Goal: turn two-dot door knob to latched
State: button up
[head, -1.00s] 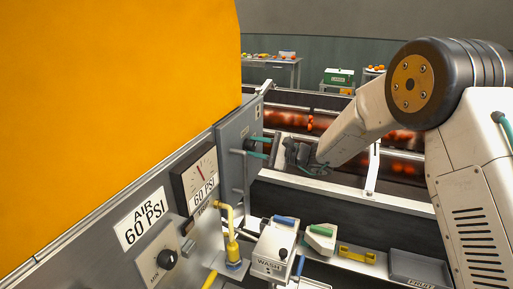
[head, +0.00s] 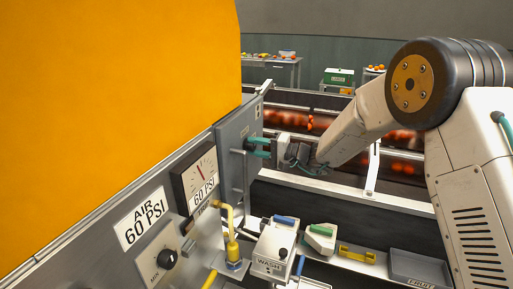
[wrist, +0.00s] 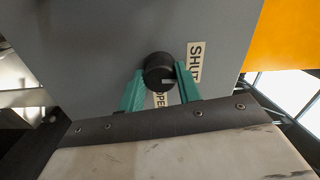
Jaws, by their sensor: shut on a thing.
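A round black knob (wrist: 159,72) with a short pale mark sits on a grey panel (wrist: 90,50). A label reading SHUT (wrist: 195,62) is to its right. A label that seems to read OPEN (wrist: 161,100) is below it, partly covered. My gripper (wrist: 160,75) has its two teal fingers on either side of the knob, shut on it. In the head view my gripper (head: 252,148) reaches the grey door panel (head: 228,150) from the right; the knob itself is hard to make out there. I cannot see two dots in either view.
A gauge (head: 197,180) and an AIR 60 PSI label (head: 142,222) are on the near panel. A yellow pipe (head: 230,225) and a WASH box (head: 273,250) stand below. An orange housing (head: 110,100) fills the upper left. Conveyors with fruit (head: 405,168) run behind.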

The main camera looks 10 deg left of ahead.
jog(key=shift+f+n, duration=0.1)
jog(key=shift+n, duration=0.2)
dwell(0.4)
jog(key=o, duration=1)
jog(key=shift+d, duration=0.15)
jog(key=v, duration=0.7)
jog(key=shift+d, duration=0.3)
